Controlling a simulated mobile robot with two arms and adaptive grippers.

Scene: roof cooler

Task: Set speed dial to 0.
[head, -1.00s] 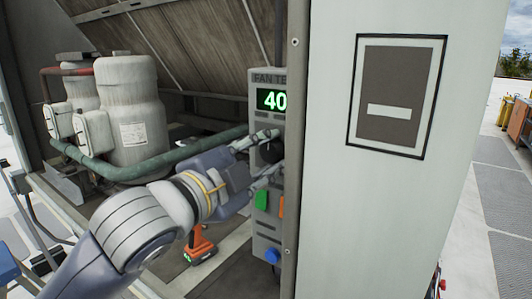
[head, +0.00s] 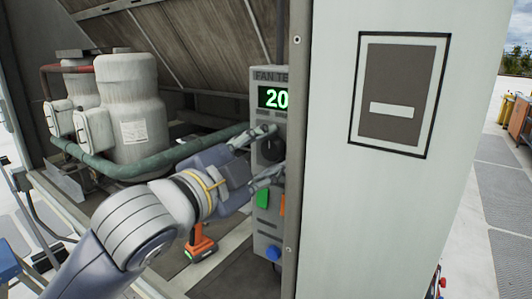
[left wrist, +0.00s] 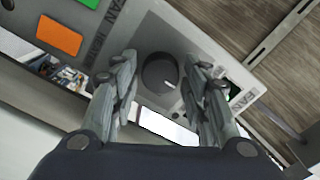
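The speed dial (head: 271,150) is a dark round knob on the grey fan panel (head: 264,235). The green display (head: 273,98) above it reads 20. In the left wrist view the dial (left wrist: 160,73) shows a short white mark on its right side. My left gripper (head: 271,152) has its two fingers on either side of the dial. In the left wrist view the fingers (left wrist: 162,80) are spread, with visible gaps to the dial. My right gripper is not in either view.
Green (head: 263,198) and orange (head: 282,205) buttons and a blue knob (head: 273,253) sit below the dial. A pale cabinet wall (head: 390,220) stands close on the right. An orange drill (head: 201,245) and white tanks (head: 130,110) are behind my arm.

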